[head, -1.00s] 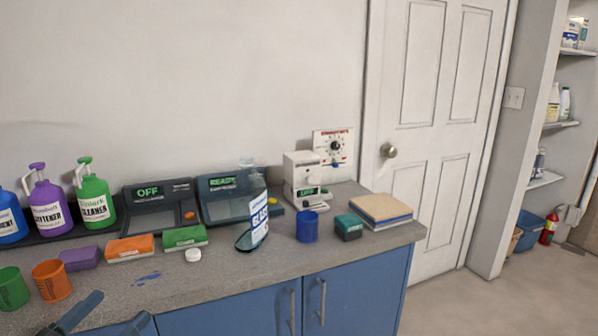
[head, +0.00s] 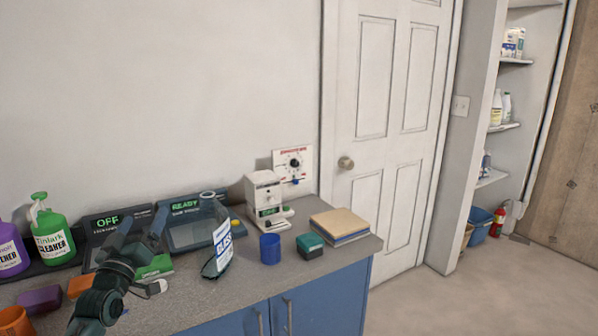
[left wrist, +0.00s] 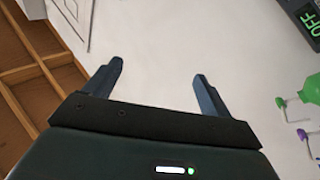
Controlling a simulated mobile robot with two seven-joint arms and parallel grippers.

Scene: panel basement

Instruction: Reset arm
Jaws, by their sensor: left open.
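My left gripper (head: 138,232) is raised over the left part of the counter (head: 190,292), its two dark fingers pointing toward the back wall. In the head view it overlaps the "OFF" device and the green box. In the left wrist view, the fingers of the left gripper (left wrist: 157,75) are spread apart with nothing between them, against a pale wall. My right gripper is not in view.

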